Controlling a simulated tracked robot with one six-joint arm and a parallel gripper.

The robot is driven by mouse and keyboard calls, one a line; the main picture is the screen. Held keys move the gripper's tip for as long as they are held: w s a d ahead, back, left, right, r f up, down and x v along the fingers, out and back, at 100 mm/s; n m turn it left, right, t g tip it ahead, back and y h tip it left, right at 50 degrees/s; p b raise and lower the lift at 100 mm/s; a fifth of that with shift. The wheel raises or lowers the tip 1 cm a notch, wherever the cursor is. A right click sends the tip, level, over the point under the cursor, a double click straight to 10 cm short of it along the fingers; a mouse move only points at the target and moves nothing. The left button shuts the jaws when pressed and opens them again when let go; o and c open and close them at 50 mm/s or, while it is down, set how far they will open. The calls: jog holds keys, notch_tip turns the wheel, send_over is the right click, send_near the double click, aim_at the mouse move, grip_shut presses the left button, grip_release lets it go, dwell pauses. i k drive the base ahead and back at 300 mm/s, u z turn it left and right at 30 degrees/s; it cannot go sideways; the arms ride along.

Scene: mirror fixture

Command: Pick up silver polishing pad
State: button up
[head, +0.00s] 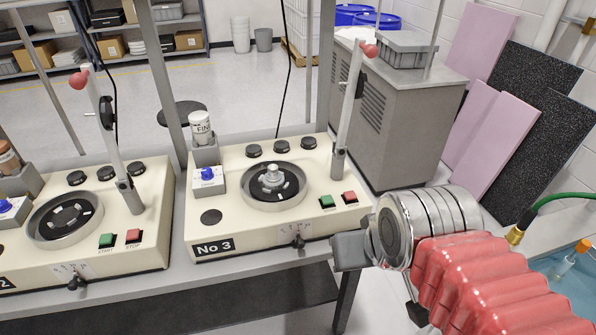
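A silver, knob-topped piece (272,177), which looks like the silver polishing pad, sits in the dark round bowl (246,196) of the cream machine marked No 3 (245,227). My gripper (349,251) shows as a grey block at the end of my metal wrist, off the machine's right front corner. It is to the right of and nearer than the silver piece, and apart from it. Its fingers are mostly hidden or seen edge-on, so I cannot tell whether it is open or shut.
The No 3 machine has an upright lever with a red ball (369,51) right of the bowl. Another similar machine (148,215) stands left. A grey cabinet (400,115) stands behind; pink boards (502,135) lean right.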

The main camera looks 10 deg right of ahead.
aim_at(273, 176)
jog(key=z, duration=0.3)
jog(key=k, duration=1.1)
jog(key=u, duration=1)
jog(key=i, duration=1.65)
jog(key=u, duration=0.05)
